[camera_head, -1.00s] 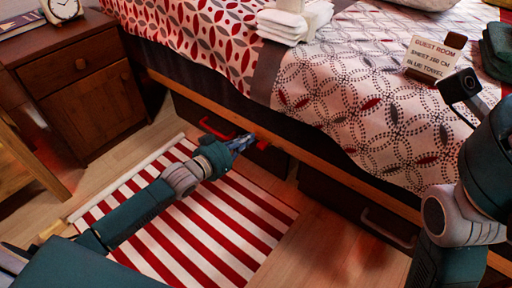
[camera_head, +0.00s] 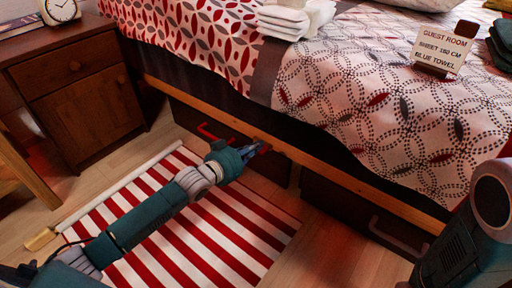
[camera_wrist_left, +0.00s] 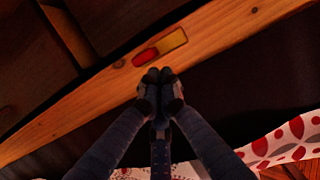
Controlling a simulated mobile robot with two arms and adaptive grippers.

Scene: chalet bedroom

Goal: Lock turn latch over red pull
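The red pull (camera_head: 208,131) is a bar handle on the dark drawer under the bed, left of my left gripper (camera_head: 260,147). In the left wrist view, a small red and yellow piece (camera_wrist_left: 160,47), which looks like the turn latch, lies along the wooden bed rail (camera_wrist_left: 218,25). My left gripper (camera_wrist_left: 160,76) has its fingertips together just short of this piece. Nothing shows between them, and I cannot tell whether they touch it. In the head view the gripper hides most of the latch area. My right arm is at lower right; its gripper is out of view.
A second drawer with a grey handle (camera_head: 398,235) is to the right under the bed. A red and white striped rug (camera_head: 215,235) lies below my left arm. A wooden nightstand (camera_head: 75,95) stands at left. Bare floor (camera_head: 335,245) shows right of the rug.

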